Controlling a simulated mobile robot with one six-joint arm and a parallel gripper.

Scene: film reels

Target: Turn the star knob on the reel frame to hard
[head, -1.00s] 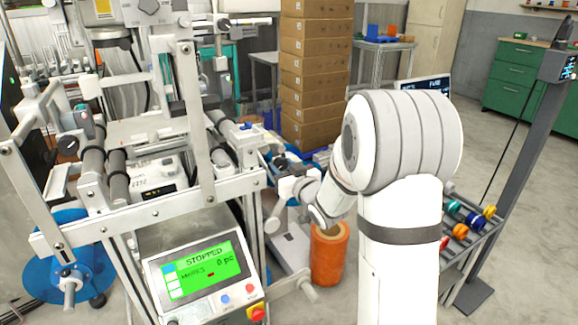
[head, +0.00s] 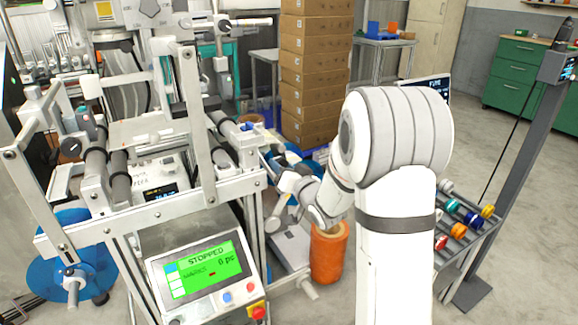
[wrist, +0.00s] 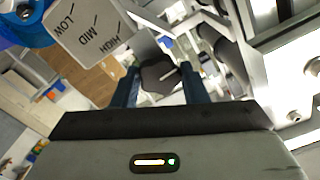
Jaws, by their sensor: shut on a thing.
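In the wrist view, a dark grey star knob (wrist: 158,74) with a white pointer line sits between the two dark blue fingers of my gripper (wrist: 158,82). The fingers are shut on its sides. The pointer line slants up to the right. A pale label plate (wrist: 84,30) beside the knob reads LOW, MID and HIGH; no "hard" mark shows. In the head view, my wrist is at the right side of the reel frame (head: 215,196). There my arm hides the knob, and the fingertips are hard to make out.
A control panel (head: 205,271) reading STOPPED stands at the front of the frame. An orange roll (head: 328,255) stands on the floor below my wrist. Stacked cartons (head: 312,85) are behind. A rack of coloured spools (head: 462,232) is to the right of my arm.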

